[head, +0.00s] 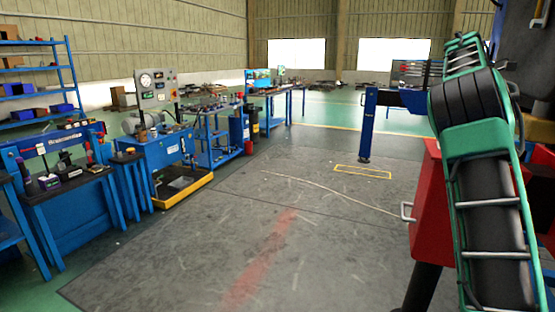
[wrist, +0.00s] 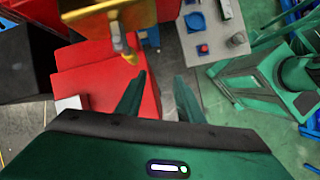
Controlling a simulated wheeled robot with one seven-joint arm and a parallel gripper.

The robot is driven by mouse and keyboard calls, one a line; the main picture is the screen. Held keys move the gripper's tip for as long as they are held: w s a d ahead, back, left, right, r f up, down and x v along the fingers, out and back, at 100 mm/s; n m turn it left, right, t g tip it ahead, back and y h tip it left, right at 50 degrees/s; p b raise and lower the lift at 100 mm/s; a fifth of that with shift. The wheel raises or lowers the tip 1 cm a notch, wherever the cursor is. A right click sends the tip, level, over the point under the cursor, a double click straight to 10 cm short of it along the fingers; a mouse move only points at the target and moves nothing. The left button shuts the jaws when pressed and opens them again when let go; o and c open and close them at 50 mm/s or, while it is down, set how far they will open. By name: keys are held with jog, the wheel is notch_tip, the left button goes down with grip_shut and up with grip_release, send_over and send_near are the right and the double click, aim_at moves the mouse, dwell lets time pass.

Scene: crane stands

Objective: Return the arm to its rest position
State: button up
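My gripper (wrist: 158,98) shows in the wrist view with its two dark green fingers apart and nothing between them. It points over a red box-like unit (wrist: 85,85) and a strip of grey floor. I cannot tell the distance to the red surface. My green and black arm (head: 490,215) rises along the right side of the head view, in front of a red cabinet (head: 428,205). The gripper itself is not visible in the head view.
In the wrist view, a yellow part (wrist: 105,14) and a grey control box (wrist: 215,38) lie beyond the fingers. In the head view, blue workbenches (head: 75,215) line the left, a blue post (head: 367,125) stands at centre right, and the middle floor (head: 240,225) is clear.

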jog(key=s+a+f+m+t+y, duration=0.1)
jog(key=s+a+f+m, duration=0.4)
jog(key=s, duration=0.7)
jog(key=s+a+f+m+t+y, duration=0.1)
jog(key=s+a+f+m, duration=0.3)
jog(key=s+a+f, duration=0.6)
jog(key=s+a+f+m+t+y, duration=0.1)
jog(key=s+a+f+m, duration=0.4)
jog(key=s, duration=0.9)
jog(key=a+f+y, duration=0.1)
jog(key=a+f, duration=0.2)
jog(key=a, duration=0.1)
jog(key=shift+s+a+f+m, duration=0.2)
jog(key=shift+s+a+m, duration=0.05)
jog(key=shift+a+m, duration=0.05)
jog(key=shift+w+f, duration=0.25)
jog(key=shift+w, duration=0.35)
